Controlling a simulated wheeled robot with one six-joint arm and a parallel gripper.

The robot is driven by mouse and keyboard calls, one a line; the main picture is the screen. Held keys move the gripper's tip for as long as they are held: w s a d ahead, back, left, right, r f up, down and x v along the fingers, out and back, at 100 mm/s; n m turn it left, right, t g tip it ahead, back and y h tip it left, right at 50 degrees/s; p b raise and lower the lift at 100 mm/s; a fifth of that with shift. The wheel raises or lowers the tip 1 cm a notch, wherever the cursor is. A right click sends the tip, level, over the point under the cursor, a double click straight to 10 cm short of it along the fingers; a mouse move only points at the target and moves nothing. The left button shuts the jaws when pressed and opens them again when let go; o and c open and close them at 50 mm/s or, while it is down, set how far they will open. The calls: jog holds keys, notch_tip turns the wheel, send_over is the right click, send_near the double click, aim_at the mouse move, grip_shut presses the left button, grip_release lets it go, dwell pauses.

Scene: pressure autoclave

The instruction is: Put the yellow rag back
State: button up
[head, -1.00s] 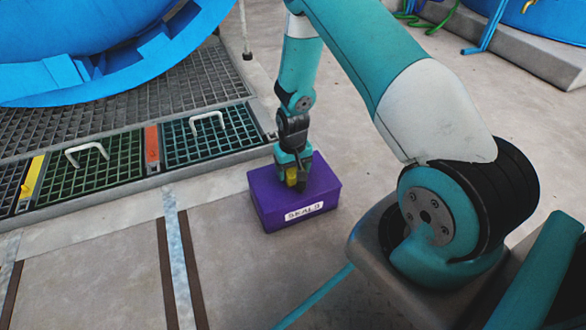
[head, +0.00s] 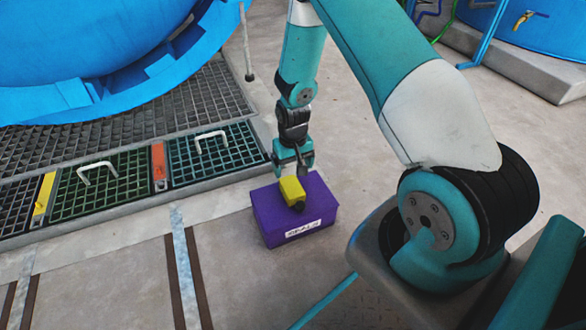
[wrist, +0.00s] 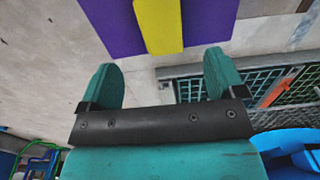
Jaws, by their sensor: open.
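The yellow rag (head: 291,189) lies on top of a purple box (head: 262,213) with a white label on its front. In the wrist view the rag (wrist: 158,22) is a yellow strip across the purple box (wrist: 210,22), beyond the fingertips. My gripper (head: 293,168) is open and empty, just above and behind the rag, apart from it. In the wrist view both fingers (wrist: 164,72) are spread with nothing between them. A small dark part shows at the front end of the rag; I cannot tell what it is.
Floor grates with white handles (head: 97,172) lie left of the box, with an orange strip (head: 159,161) and a yellow strip (head: 44,194) between them. A large blue vessel (head: 120,50) stands behind them. The floor in front of the box is clear.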

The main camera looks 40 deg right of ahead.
jog(key=s+a+r+n+y, duration=0.1)
jog(key=s+a+r+n, duration=0.1)
jog(key=a+r, duration=0.7)
jog(key=s+a+r+n+y, duration=0.15)
jog(key=a+r, duration=0.35)
jog(key=r, duration=0.8)
jog(key=s+a+r+n+y, duration=0.1)
jog(key=s+a+r+n, duration=0.2)
jog(key=s+r, duration=0.3)
jog(key=s+a+r+n, duration=0.3)
jog(key=s+a+r, duration=0.2)
jog(key=s, duration=0.7)
jog(key=shift+s+a+r+n+y, duration=0.15)
jog(key=shift+s+r+n+y, duration=0.05)
jog(key=shift+r+n+y, duration=0.2)
jog(key=shift+a, duration=0.1)
